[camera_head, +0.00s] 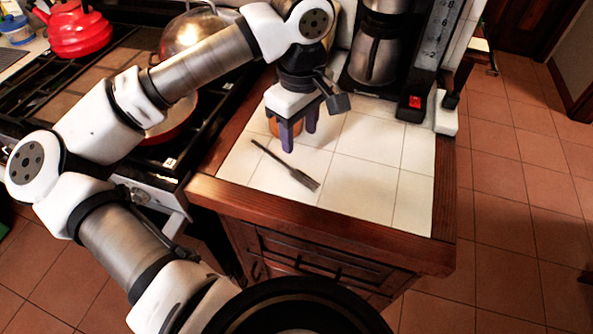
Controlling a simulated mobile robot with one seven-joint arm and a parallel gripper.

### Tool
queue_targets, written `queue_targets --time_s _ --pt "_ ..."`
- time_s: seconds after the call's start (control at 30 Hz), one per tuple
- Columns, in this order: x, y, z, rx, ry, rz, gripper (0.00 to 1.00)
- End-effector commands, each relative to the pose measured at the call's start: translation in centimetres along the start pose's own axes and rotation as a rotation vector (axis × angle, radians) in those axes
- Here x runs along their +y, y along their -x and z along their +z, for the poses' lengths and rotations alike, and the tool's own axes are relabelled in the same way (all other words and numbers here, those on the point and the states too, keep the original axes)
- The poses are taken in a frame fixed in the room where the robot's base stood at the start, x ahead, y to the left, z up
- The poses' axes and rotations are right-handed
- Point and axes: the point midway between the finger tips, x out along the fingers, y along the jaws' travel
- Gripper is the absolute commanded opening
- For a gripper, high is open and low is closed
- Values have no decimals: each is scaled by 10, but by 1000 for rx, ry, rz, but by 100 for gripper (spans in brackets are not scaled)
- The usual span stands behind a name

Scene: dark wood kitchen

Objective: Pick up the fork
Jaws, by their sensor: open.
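A fork (290,168), dark and thin with its wider end toward the lower right, lies flat on the white tiled counter (365,190). My gripper (299,140) is over the counter just beyond the fork, with its two purple-grey fingers pointing down. The fingers are apart and nothing shows between them. Their tips are near the middle of the fork's length and slightly behind it in the picture. I cannot tell how high the tips are above the tiles.
A coffee maker with a steel jug (377,55) stands at the back of the counter. A small orange-brown object (273,127) is partly hidden behind my gripper. The stove, with a red kettle (78,28) and a pan (178,122), is on the left. The counter's front right is clear.

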Motion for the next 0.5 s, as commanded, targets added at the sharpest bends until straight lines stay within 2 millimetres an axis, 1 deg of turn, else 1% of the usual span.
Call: queue_targets --time_s 0.1,0.2,0.3,0.5 --pt "0 -23 1 -6 0 0 48" --pt "0 -40 1 -5 1 2 48" --pt "0 -50 1 -4 1 3 48" --pt "0 -62 1 -6 0 3 48"
